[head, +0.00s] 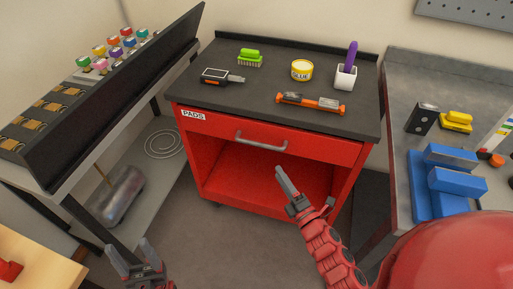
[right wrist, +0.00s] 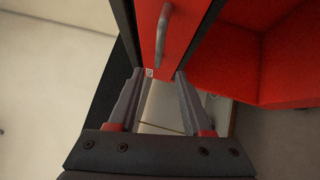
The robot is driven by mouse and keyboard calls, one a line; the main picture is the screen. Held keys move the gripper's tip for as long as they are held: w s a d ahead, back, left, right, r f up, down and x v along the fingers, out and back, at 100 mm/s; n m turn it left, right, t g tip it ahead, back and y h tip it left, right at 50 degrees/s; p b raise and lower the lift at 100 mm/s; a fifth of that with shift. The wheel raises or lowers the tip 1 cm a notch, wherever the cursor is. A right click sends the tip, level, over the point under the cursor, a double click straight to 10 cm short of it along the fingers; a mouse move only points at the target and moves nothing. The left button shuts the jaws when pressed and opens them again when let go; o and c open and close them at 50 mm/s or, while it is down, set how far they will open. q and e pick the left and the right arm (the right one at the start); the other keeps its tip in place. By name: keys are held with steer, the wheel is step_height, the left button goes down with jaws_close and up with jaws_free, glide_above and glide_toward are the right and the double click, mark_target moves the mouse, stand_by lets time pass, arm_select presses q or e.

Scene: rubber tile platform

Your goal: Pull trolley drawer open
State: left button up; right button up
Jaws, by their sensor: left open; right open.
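The red trolley (head: 335,190) has a drawer (head: 310,145) under its black top. The drawer is shut, with a grey bar handle (head: 260,141) on its front and a "PADS" label at its left. My right gripper (head: 280,172) is open and empty, in front of the trolley and below the handle in the head view. In the right wrist view, the handle (right wrist: 163,30) shows beyond the open fingers (right wrist: 155,85), apart from them. My left gripper (head: 132,247) is open and empty at the lower left, well away from the trolley.
On the trolley top are a green brush (head: 250,57), a glue tin (head: 302,69), a white cup (head: 345,78) and an orange tool (head: 310,103). A dark rack bench (head: 75,115) stands left. A metal bench with a blue vise (head: 450,180) stands right. Floor before the trolley is clear.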

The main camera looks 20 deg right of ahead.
mark_target(260, 143)
steer(key=x, duration=1.2)
steer(key=shift+w+a+r+p, duration=0.1)
steer(key=shift+w+r+p, duration=0.1)
steer(key=shift+p, duration=0.15)
steer(key=shift+w+a, duration=0.1)
steer(key=shift+w, duration=0.4)
jaws_close()
